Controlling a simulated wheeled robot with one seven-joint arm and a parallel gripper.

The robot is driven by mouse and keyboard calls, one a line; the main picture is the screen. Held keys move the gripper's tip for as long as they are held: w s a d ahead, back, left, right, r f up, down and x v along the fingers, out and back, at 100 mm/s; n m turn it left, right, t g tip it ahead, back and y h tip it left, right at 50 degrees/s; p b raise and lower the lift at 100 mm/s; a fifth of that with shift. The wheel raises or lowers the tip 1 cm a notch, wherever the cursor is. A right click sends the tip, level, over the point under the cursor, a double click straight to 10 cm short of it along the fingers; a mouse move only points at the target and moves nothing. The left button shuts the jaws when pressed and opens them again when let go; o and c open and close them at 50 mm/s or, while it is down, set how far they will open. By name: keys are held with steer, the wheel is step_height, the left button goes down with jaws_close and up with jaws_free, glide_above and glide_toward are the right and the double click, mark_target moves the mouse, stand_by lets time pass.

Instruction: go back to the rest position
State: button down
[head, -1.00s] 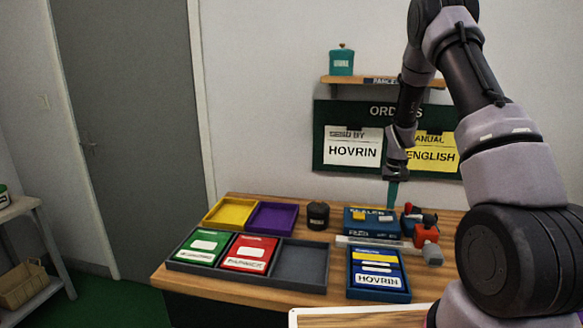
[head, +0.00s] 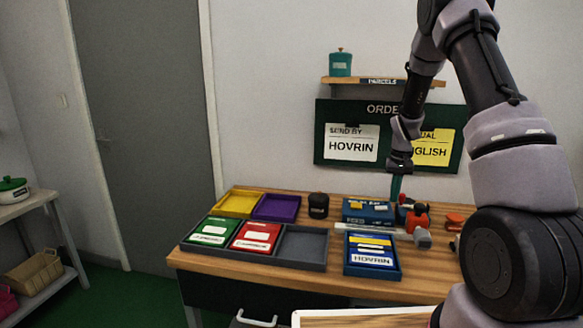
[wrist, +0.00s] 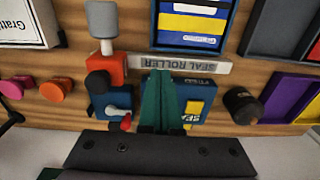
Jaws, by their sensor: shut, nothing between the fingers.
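My arm reaches over the right side of the wooden table (head: 215,263). My gripper (head: 397,187) points down above the back of the table, near the blue box (head: 368,210) and the red-orange tool (head: 413,217). In the wrist view its green fingers (wrist: 158,100) are together with nothing between them. They hang over the blue box (wrist: 190,104), beside the seal roller strip (wrist: 180,65). Whether the fingertips touch anything I cannot tell.
A grey tray (head: 303,247) holds green and red packs, with one empty compartment. Yellow (head: 237,203) and purple (head: 276,207) trays, a black jar (head: 318,205) and a blue HOVRIN tray (head: 372,256) stand on the table. An order board (head: 390,112) hangs behind. A side shelf (head: 32,207) is at left.

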steer(key=s+a+r+t, duration=0.15)
steer(key=s+r, duration=0.25)
steer(key=r, duration=0.4)
steer(key=s+a+r+m+t+y, duration=0.1)
steer(key=s+a+r, duration=0.15)
steer(key=r, duration=0.55)
steer(key=s+a+r+t, duration=0.1)
steer(key=s+r, duration=0.3)
steer(key=r, duration=0.3)
steer(key=s+a+r+t, duration=0.1)
steer(key=s+r, duration=0.4)
steer(key=s, duration=0.5)
steer(key=s+a+r+t, duration=0.2)
steer(key=s+a+r, duration=0.1)
steer(key=s, duration=0.7)
steer(key=shift+s+a+r+m+y, duration=0.3)
steer(key=shift+r+m+y, duration=0.1)
steer(key=shift+r, duration=0.45)
